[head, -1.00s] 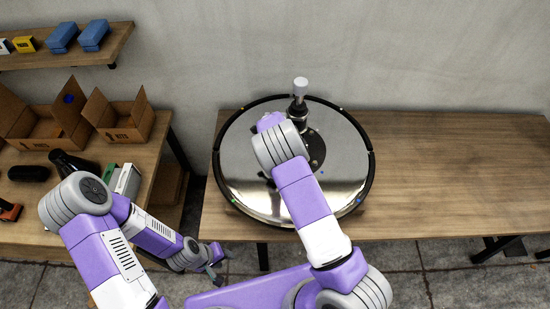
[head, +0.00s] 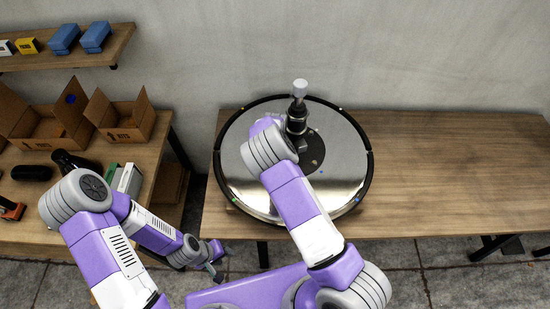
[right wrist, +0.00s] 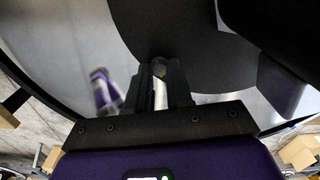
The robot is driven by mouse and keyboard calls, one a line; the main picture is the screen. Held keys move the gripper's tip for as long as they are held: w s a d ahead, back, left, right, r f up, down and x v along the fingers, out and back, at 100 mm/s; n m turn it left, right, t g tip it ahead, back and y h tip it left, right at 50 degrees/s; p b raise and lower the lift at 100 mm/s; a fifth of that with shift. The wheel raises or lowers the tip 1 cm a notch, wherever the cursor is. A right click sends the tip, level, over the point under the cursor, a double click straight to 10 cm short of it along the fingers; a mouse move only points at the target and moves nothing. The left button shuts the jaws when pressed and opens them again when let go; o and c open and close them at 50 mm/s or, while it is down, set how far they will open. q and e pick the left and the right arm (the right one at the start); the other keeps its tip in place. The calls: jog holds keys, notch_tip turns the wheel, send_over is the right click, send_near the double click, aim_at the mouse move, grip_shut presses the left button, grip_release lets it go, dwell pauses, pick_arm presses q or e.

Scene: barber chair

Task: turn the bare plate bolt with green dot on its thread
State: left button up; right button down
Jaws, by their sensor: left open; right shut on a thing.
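A round, mirror-like plate (head: 245,185) with a black rim lies on the table. A small green mark (head: 235,198) shows near its lower left edge; I cannot tell whether it is the bolt's dot. In the right wrist view my right gripper (right wrist: 160,82) is shut at the dark centre disc (right wrist: 190,45). My left gripper (head: 216,263) is open, low and away from the plate.
Blue marks (head: 356,198) show on the plate. The table (head: 450,175) is clear to the right. At left, another table holds open cardboard boxes (head: 125,118), below a shelf (head: 90,55).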

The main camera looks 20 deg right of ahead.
jog(key=shift+m+p, duration=0.5)
jog(key=shift+m, duration=1.1)
jog(key=c, duration=1)
grip_release()
jog(key=shift+r+p, duration=0.3)
jog(key=shift+r, duration=3.5)
